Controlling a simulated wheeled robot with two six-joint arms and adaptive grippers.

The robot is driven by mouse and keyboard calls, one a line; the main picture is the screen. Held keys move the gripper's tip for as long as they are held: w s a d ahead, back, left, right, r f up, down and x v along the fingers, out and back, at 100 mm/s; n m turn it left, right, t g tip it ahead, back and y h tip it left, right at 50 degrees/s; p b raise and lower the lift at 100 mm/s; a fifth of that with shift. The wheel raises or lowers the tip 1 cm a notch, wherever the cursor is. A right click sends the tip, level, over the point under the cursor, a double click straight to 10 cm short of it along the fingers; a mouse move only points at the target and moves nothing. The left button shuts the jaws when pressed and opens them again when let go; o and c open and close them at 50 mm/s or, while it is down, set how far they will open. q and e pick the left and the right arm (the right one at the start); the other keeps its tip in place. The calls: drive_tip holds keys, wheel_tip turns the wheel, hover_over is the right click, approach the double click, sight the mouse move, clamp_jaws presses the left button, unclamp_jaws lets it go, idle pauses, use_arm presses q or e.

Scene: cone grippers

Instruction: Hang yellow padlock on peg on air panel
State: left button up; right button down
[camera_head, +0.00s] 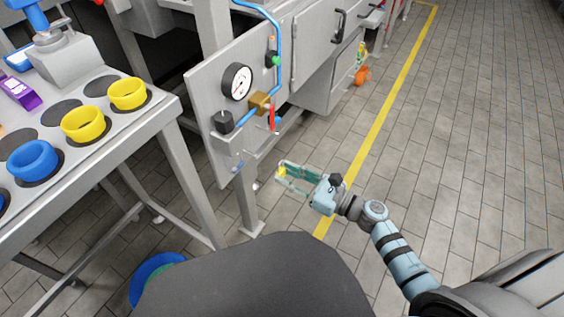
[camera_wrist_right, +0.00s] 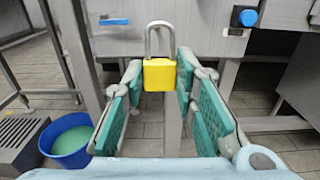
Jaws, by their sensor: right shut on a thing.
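My right gripper (camera_head: 284,174) is shut on the yellow padlock (camera_wrist_right: 160,75), with its teal finger pads on either side of the body. The padlock is upright with its grey shackle on top. In the head view only a small yellow part of it (camera_head: 282,171) shows at the fingertips. The light grey air panel (camera_head: 207,110) stands to the left of the gripper. A small peg-like fitting (camera_head: 238,165) sits low on the panel. The padlock is apart from it, to its right. My left gripper is not in view.
The panel carries a gauge (camera_head: 237,81), blue piping and a red-handled valve (camera_head: 272,118). A table with yellow cups (camera_head: 83,124) and blue cups stands at the left. A blue bucket (camera_wrist_right: 70,141) is on the floor. Open tiled floor lies to the right.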

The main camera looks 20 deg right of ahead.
drive_tip(key=shift+w+a+r, duration=0.1)
drive_tip(key=shift+a+r, duration=0.05)
drive_tip(key=shift+a, duration=0.1)
drive_tip(key=x, duration=0.3)
drive_tip(key=shift+w+a+f+b, duration=0.1)
drive_tip(key=shift+a+f+b, duration=0.1)
drive_tip(key=shift+b, duration=0.1)
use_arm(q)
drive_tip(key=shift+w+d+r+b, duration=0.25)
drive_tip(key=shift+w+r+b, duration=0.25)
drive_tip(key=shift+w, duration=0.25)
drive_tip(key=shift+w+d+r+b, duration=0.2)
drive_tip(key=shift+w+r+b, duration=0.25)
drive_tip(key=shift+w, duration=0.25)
use_arm(e)
drive_tip(key=shift+f+x, duration=0.25)
drive_tip(key=shift+x, duration=0.8)
drive_tip(key=shift+f+x, duration=0.25)
drive_tip(key=shift+x, duration=0.8)
drive_tip(key=c, duration=1.2)
unclamp_jaws()
